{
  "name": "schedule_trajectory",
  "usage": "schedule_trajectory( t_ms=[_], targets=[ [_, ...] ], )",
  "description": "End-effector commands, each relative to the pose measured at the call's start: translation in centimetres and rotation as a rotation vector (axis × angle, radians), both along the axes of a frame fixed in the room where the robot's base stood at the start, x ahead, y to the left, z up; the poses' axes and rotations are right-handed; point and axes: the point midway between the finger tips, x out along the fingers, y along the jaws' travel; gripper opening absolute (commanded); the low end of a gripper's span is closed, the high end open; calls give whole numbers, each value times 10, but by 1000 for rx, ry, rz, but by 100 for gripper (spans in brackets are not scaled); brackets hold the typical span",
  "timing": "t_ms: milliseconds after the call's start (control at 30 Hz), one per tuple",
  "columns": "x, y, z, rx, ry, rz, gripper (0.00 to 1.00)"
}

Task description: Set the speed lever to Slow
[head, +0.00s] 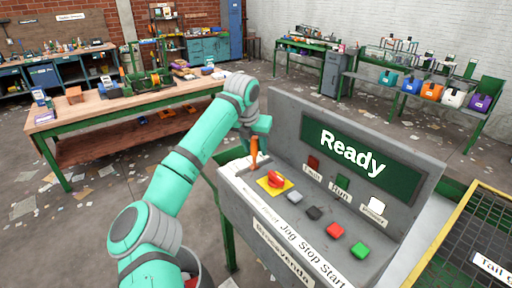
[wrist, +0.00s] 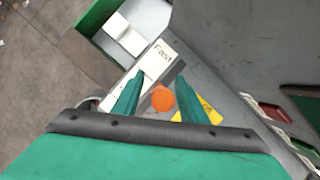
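The speed lever is an orange handle (head: 254,152) standing at the left end of the grey control console (head: 230,186). In the wrist view its orange knob (wrist: 162,98) shows between my two green fingers. My gripper (wrist: 160,78) is open, with a finger on each side of the knob and a small gap visible on both sides. In the head view my gripper (head: 260,126) is just above and behind the lever, partly hidden by my arm. A white label reading "Fast" (wrist: 163,54) lies beyond the knob in the wrist view. No "Slow" label is readable.
A red emergency button (head: 275,179) on a yellow plate sits right beside the lever. Grey, black, red and green buttons (head: 359,250) follow along the console. The upright panel screen (head: 360,160) reads "Ready". A yellow-railed belt (head: 440,245) is at right.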

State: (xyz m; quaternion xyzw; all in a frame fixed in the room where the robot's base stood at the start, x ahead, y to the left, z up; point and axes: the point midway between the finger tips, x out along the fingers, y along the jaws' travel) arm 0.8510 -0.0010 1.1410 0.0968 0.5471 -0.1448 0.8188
Motion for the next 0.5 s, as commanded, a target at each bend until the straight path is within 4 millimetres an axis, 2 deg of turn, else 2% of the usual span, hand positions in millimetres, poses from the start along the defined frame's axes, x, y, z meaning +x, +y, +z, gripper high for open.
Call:
schedule_trajectory(
  t_ms=[100,200,267,500],
  targets=[
    [0,-2,0,0,0,-3,36],
    [0,-3,0,-1,0,-4,12],
    [0,-3,0,0,0,-4,0],
    [-1,-3,0,-9,-6,-4,0]
  ],
)
